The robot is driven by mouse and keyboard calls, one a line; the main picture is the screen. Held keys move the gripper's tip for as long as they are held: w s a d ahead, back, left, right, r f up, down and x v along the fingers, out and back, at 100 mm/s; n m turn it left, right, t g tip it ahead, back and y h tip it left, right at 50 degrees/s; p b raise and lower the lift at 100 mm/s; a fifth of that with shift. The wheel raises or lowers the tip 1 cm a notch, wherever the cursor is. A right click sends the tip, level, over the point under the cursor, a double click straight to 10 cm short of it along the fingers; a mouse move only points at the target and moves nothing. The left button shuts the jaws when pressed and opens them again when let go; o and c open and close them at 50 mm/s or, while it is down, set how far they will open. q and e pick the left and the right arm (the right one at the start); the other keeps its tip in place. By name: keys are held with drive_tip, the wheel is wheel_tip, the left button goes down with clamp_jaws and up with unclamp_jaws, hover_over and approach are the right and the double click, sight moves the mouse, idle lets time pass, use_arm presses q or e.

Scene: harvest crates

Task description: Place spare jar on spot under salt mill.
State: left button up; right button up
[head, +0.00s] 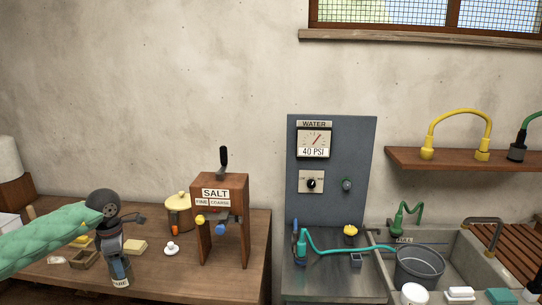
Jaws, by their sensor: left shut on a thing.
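The salt mill (235,187) is a wooden box with a black crank on top and a SALT label, standing on two legs on the wooden table. Yellow and blue knobs show on its front. The space between its legs looks empty, and no marked spot can be made out there. My left gripper (115,250) is shut on the spare jar (120,272), a clear jar with a partly readable label. The jar hangs slightly tilted over the table's front, left of the mill. Whether it touches the table cannot be told. My right gripper is not in view.
The wooden table (185,281) has free room between jar and mill. Right of the table are a metal counter (325,283), a water panel (355,150) and a bucket (418,268).

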use_arm(q)
drive_tip(key=shift+w+f+m, duration=0.45)
drive_tip(key=shift+w+m, duration=0.2)
drive_tip(key=shift+m, duration=0.05)
drive_tip(key=shift+s+r+m, duration=0.3)
drive_tip(key=shift+s+m, duration=0.05)
drive_tip(key=shift+m, duration=0.75)
drive_tip(key=m, duration=0.3)
drive_tip(key=shift+w+d+f+m, duration=0.1)
drive_tip(key=shift+w+m, duration=0.2)
drive_tip(key=m, duration=0.2)
drive_tip(key=shift+s+d+m, duration=0.3)
drive_tip(key=shift+m, duration=0.1)
drive_tip(key=s+d+f+m, duration=0.3)
drive_tip(key=d+m, duration=0.1)
drive_tip(key=d, duration=0.3)
drive_tip(key=s+d+f+m, duration=0.3)
drive_tip(key=d+f+m, duration=0.1)
drive_tip(key=d, duration=0.4)
drive_tip(key=s+d+f+m, duration=0.4)
drive_tip(key=d+m, duration=0.1)
drive_tip(key=d, duration=0.2)
drive_tip(key=shift+d, duration=0.35)
drive_tip(key=shift+s, duration=0.1)
